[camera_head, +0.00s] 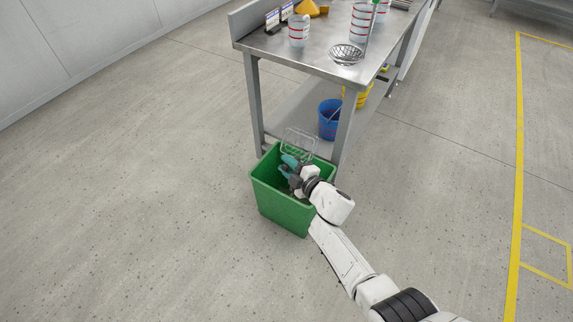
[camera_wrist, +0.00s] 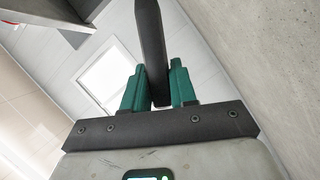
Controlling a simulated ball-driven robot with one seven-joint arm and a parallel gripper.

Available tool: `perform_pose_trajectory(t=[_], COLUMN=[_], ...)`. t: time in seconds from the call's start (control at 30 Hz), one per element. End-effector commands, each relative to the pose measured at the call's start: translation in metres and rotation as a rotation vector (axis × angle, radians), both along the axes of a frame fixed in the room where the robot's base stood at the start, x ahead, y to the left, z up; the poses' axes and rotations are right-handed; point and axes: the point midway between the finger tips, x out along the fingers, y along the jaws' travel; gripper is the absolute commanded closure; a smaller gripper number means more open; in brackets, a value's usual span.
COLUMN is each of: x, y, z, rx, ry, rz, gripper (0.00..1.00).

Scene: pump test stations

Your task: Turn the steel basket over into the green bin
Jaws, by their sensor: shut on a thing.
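The steel basket (camera_head: 299,142) is a wire mesh basket held over the far side of the green bin (camera_head: 283,211), near the bin's rim. My gripper (camera_head: 289,163) is over the bin's opening with its teal fingers. In the wrist view, the gripper (camera_wrist: 158,88) is shut on a dark bar (camera_wrist: 152,45), which looks like the basket's handle. The basket itself does not show in that view. I cannot tell which way up the basket is, or whether anything is in it.
A steel table (camera_head: 300,62) stands just behind the bin, with a table leg close by. It carries a round wire strainer (camera_head: 346,54) and striped containers (camera_head: 298,30). A blue bucket (camera_head: 328,120) stands on its lower shelf. The floor left of the bin is clear.

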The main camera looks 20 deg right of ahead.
Motion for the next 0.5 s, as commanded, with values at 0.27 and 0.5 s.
perform_pose_trajectory(t=[0.27,0.5], x=[0.013,0.022], y=[-0.017,-0.029], z=[0.035,0.050], rx=[0.098,0.189], ry=[0.069,0.136], rz=[0.000,0.001], gripper=[1.00,1.00])
